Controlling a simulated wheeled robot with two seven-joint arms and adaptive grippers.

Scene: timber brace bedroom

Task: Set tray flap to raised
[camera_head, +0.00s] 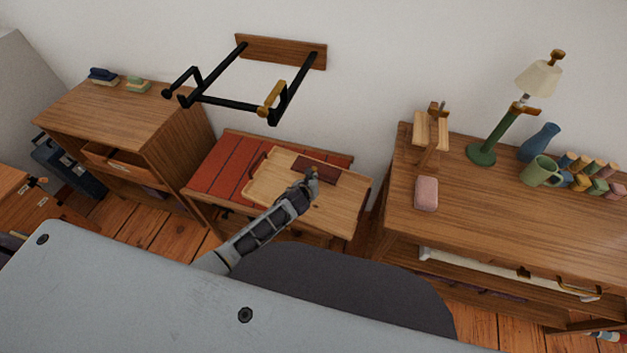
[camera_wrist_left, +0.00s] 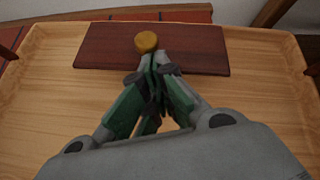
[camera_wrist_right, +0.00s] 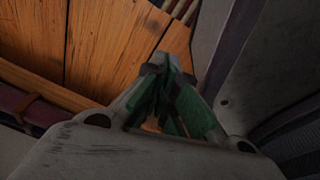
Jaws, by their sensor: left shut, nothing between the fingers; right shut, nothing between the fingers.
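The wooden tray (camera_head: 260,188) lies on a low table in the head view; its pale base (camera_wrist_left: 50,95) fills the left wrist view. A dark red-brown flap (camera_wrist_left: 195,50) with a round yellow knob (camera_wrist_left: 146,42) lies along the tray's far side and looks flat. The flap also shows in the head view (camera_head: 326,173). My left gripper (camera_head: 311,176) is shut and empty, its fingertips right by the knob; whether they touch it I cannot tell. My right gripper (camera_wrist_right: 165,68) is shut and empty above the floor, and is not seen in the head view.
Red slats (camera_head: 222,167) cover the low table's left part. A cabinet (camera_head: 125,115) stands to the left. A desk (camera_head: 490,215) with a lamp (camera_head: 507,125) and a mug (camera_head: 540,171) stands to the right. A black wall rack (camera_head: 235,103) hangs behind the tray.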

